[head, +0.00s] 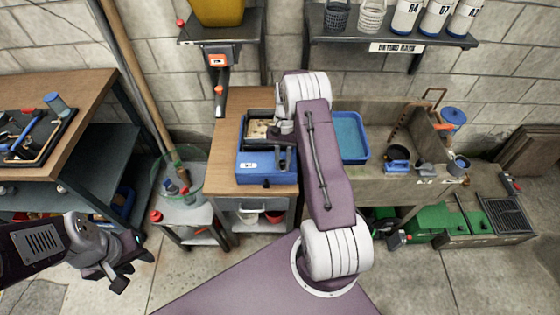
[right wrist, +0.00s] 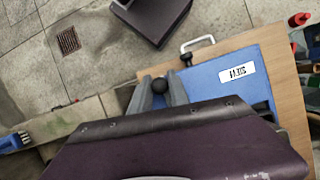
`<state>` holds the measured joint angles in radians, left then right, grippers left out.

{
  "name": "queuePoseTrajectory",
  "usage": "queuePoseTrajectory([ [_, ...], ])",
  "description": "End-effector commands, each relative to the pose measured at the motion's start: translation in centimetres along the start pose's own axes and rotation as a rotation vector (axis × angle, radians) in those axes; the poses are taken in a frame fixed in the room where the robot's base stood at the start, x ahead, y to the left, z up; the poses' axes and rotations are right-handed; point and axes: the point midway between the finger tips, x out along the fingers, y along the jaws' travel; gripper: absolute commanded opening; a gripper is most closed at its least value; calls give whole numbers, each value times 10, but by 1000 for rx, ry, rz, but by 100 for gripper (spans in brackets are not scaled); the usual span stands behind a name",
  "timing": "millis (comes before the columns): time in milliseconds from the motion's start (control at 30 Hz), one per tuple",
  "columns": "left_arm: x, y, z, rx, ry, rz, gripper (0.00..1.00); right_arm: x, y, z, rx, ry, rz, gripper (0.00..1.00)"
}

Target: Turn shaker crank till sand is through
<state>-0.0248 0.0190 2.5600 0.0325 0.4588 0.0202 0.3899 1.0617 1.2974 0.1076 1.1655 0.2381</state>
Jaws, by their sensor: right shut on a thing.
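The blue shaker box (head: 262,172), with a white label, stands on the wooden bench; it also shows in the right wrist view (right wrist: 215,85), labelled SIEVE. Pale sand (head: 258,129) shows in the tray on its top, partly hidden by my right arm. My right gripper (head: 283,157) is at the box's right side. In the right wrist view its two fingers (right wrist: 159,90) are shut on a dark round crank knob (right wrist: 158,86). The rest of the crank is hidden. My left gripper (head: 122,272) is open and empty at the lower left, away from the shaker.
A small stand with a green net (head: 183,180) and bottles is to the left. A tool bench (head: 85,90) is further left. Shelves hang above.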

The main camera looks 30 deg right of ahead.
Motion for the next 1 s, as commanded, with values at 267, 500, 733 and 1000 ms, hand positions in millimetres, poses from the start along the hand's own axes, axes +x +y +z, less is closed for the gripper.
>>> queuePoseTrajectory([
  [267,-4,0,0,0,0,0,36,-2,7,-4,-240,2,101,0],
  [500,-6,0,-1,0,0,0,36,-3,12,-8,-425,4,178,0],
  [733,-7,0,-1,0,0,0,36,-5,15,-12,-555,7,231,0],
  [1000,-8,0,-1,0,0,0,36,-6,16,-15,-638,8,265,0],
])
